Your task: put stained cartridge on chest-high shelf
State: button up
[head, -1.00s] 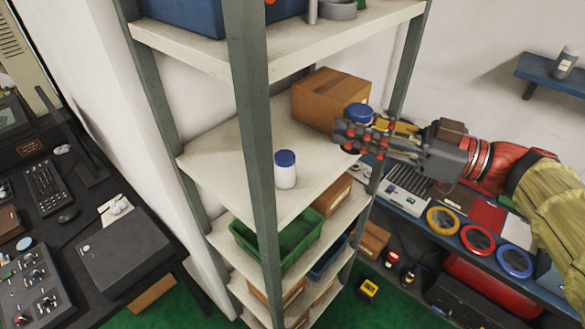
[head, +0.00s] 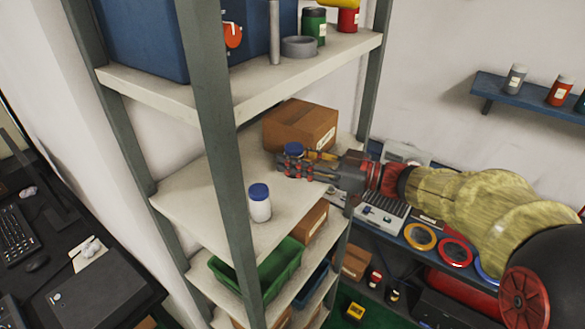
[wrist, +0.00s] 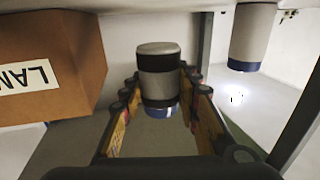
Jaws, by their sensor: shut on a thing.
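The stained cartridge, a pale cylinder with dark bands and a blue cap, sits between my gripper's fingers in the wrist view (wrist: 160,75). That view is upside down, so the cap points to the bottom. In the head view only its blue cap (head: 293,149) shows clearly above my gripper (head: 288,165), which is shut on it. The cartridge looks upright over the chest-high shelf (head: 210,190), in front of a cardboard box. I cannot tell whether its base touches the shelf. My gripper reaches in from the right, about level.
The cardboard box (head: 300,125) stands right behind the cartridge. A white jar with a blue cap (head: 260,203) stands near the shelf's front, beside a grey post (head: 208,110). An upper shelf (head: 330,50) overhangs. The shelf's left part is clear.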

jog(key=f, duration=0.2)
jog(key=shift+w+a+f, duration=0.15)
jog(key=shift+w+f, duration=0.1)
jog(key=shift+f, duration=0.55)
jog(key=shift+f+b, duration=0.2)
jog(key=shift+b, duration=0.2)
jog(key=o, duration=1.2)
jog(key=shift+r, duration=0.1)
